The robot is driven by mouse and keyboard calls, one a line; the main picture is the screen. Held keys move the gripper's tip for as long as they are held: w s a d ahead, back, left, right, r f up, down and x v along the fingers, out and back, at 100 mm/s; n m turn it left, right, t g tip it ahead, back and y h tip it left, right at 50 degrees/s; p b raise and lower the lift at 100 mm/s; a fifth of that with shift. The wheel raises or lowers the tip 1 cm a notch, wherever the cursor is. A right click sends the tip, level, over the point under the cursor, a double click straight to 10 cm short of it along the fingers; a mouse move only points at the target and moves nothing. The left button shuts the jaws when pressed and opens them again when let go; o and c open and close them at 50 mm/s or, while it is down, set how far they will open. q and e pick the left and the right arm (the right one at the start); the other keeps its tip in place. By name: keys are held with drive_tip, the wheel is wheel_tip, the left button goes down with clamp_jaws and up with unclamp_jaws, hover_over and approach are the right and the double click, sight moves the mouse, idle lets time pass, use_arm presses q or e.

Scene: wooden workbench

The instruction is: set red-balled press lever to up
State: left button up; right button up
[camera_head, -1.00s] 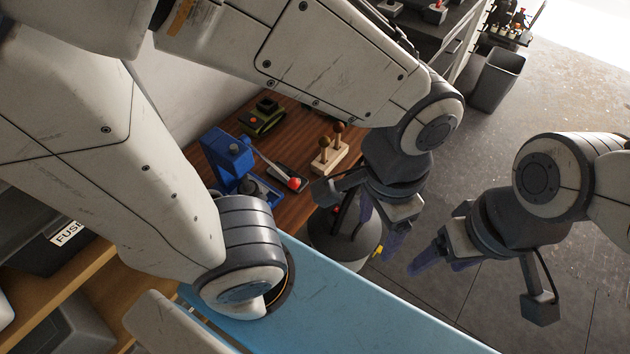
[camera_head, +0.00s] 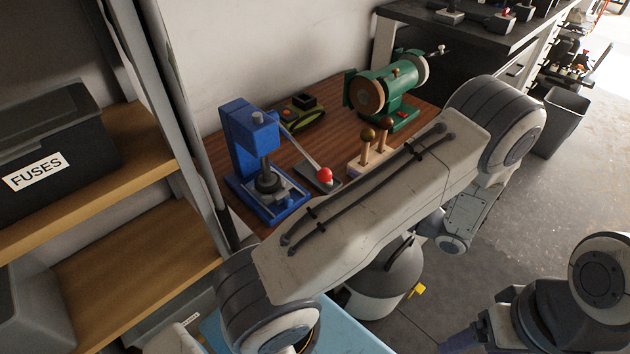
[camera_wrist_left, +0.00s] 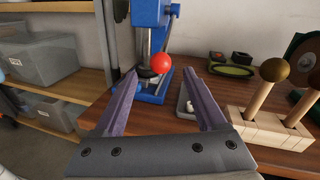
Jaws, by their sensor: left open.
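The blue press (camera_head: 250,140) stands on the wooden workbench. Its grey lever (camera_head: 303,152) slants downward to the right and ends in a red ball (camera_head: 325,175). In the left wrist view the red ball (camera_wrist_left: 161,62) shows in front of the blue press (camera_wrist_left: 150,14), between and beyond my fingertips. My left gripper (camera_wrist_left: 160,72) is open and empty, with its purple fingers spread toward the press. In the head view its fingers are hidden behind my left arm. My right gripper is at the bottom right of the head view, with one purple finger (camera_head: 461,341) partly in frame.
A wooden block with two ball-topped sticks (camera_head: 366,160) stands right of the lever. A green machine (camera_head: 385,88) and a small green-black device (camera_head: 301,111) are behind. Shelves with a FUSES bin (camera_head: 45,150) stand at the left. A grey bin (camera_head: 562,120) is on the floor.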

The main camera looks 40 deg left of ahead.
use_arm(q)
approach(299, 145)
drive_tip(key=a+f, duration=0.1)
drive_tip(key=s+a+f, duration=0.1)
drive_tip(key=a, duration=0.1)
drive_tip(key=s+a+f, duration=0.1)
drive_tip(key=f, duration=0.1)
drive_tip(key=shift+s+a+p, duration=0.2)
drive_tip(key=shift+a+p, duration=0.1)
clamp_jaws()
idle(1.1)
